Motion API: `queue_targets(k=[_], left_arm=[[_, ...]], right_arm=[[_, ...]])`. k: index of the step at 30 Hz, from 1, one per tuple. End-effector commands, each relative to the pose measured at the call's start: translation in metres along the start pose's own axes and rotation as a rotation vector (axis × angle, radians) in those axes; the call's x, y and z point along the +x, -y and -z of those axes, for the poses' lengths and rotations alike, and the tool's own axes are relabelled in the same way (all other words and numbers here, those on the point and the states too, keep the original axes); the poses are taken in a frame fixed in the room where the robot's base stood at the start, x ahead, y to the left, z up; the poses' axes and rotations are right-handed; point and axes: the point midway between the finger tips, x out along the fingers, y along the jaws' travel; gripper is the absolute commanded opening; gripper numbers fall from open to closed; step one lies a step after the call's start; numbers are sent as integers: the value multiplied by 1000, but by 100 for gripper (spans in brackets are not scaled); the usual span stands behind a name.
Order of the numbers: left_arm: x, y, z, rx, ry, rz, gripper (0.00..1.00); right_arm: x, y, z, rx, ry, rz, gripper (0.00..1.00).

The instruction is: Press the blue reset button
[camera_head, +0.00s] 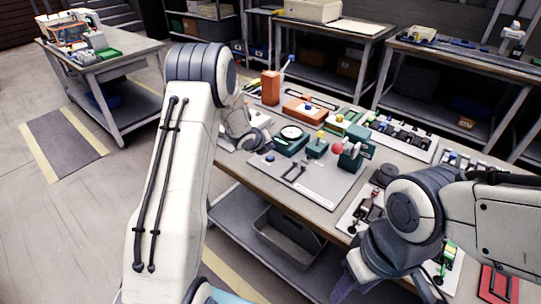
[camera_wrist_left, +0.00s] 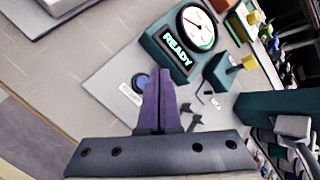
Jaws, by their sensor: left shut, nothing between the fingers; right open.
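The blue reset button (camera_wrist_left: 140,81) is a round blue cap on a light grey plate, with a small white label beside it. It also shows in the head view (camera_head: 270,157), near the plate's left corner. My left gripper (camera_wrist_left: 159,72) has its purple fingers closed together and empty. In the wrist view the fingertips appear just beside the button and partly overlap it; contact cannot be told. In the head view the left fingers are hard to make out. My right gripper (camera_head: 345,284) is open, low in the head view, partly hidden by its own wrist.
A green gauge box (camera_wrist_left: 156,46) with a white dial and a lit "READY" display stands beyond the button. Black hooks (camera_wrist_left: 191,119) lie on the plate. The plate's front (camera_head: 310,187) is fairly clear.

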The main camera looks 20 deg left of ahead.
Motion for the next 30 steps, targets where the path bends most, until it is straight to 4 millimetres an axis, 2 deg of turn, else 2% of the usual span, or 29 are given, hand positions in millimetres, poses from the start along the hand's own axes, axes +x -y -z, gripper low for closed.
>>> queue_targets(k=[1,7,24,26,29,30], left_arm=[[-7,5,-5,0,1,0,0],[-20,14,-14,0,0,0,0],[-21,16,-14,-4,-1,-1,0],[-24,21,-13,-24,-1,-6,0],[-40,43,-4,-126,-7,-32,0],[-51,56,5,-197,-12,-53,0]], right_arm=[[-8,1,0,0,0,0,50],[-22,2,1,0,0,0,50],[-22,2,1,0,0,0,50],[-22,2,1,0,0,0,50],[-22,2,1,0,0,0,50],[-22,2,1,0,0,0,50]])
